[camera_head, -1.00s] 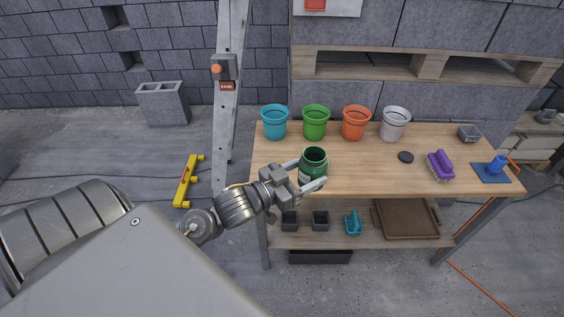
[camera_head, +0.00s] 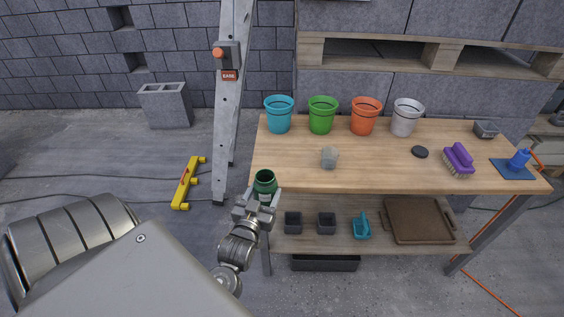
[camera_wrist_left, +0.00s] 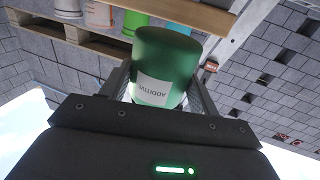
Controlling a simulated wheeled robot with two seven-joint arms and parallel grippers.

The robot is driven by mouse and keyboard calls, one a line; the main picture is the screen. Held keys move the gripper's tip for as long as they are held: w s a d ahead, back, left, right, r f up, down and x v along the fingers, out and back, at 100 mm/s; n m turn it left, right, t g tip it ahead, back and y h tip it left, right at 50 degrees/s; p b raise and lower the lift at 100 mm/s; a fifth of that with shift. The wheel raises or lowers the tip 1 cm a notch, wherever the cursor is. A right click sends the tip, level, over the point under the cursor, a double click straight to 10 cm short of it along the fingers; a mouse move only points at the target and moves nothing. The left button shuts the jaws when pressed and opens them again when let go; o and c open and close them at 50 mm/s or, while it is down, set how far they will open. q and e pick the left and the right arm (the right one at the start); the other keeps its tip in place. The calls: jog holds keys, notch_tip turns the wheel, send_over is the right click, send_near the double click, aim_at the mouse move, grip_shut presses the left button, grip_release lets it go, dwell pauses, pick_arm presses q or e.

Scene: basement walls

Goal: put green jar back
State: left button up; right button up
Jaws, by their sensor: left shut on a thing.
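The green jar (camera_head: 265,180) is dark green with an open top and is held upright in my left gripper (camera_head: 258,196), at the front left edge of the workbench. In the left wrist view the jar (camera_wrist_left: 168,55) sits between the two fingers, with a white label reading ADDITIVE. The left gripper (camera_wrist_left: 162,85) is shut on it. The workbench (camera_head: 385,175) has a wooden top. A small grey translucent cup (camera_head: 330,157) stands on it, right of the jar. My right gripper is not in view.
Blue (camera_head: 279,114), green (camera_head: 322,115), orange (camera_head: 365,116) and white (camera_head: 406,117) pots line the bench's back. A black disc (camera_head: 420,152), purple brush (camera_head: 458,159) and blue tool (camera_head: 520,160) lie right. The lower shelf holds bins and a brown tray (camera_head: 419,222).

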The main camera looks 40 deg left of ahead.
pick_arm(q)
jog(key=p+x, duration=0.1)
jog(key=x, duration=1)
jog(key=shift+w+a+r, duration=0.15)
jog(key=shift+w, duration=0.2)
jog(key=shift+w+a, duration=0.2)
jog(key=shift+w, duration=0.35)
jog(key=shift+w+a, duration=0.2)
jog(key=shift+w, duration=0.25)
jog(key=x, duration=0.3)
jog(key=shift+w, duration=0.2)
jog(key=shift+a+p, duration=0.1)
jog(key=shift+p, duration=0.25)
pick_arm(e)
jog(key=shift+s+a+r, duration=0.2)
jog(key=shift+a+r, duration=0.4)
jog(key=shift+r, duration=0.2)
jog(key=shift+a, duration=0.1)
pick_arm(q)
jog(key=shift+f, duration=0.2)
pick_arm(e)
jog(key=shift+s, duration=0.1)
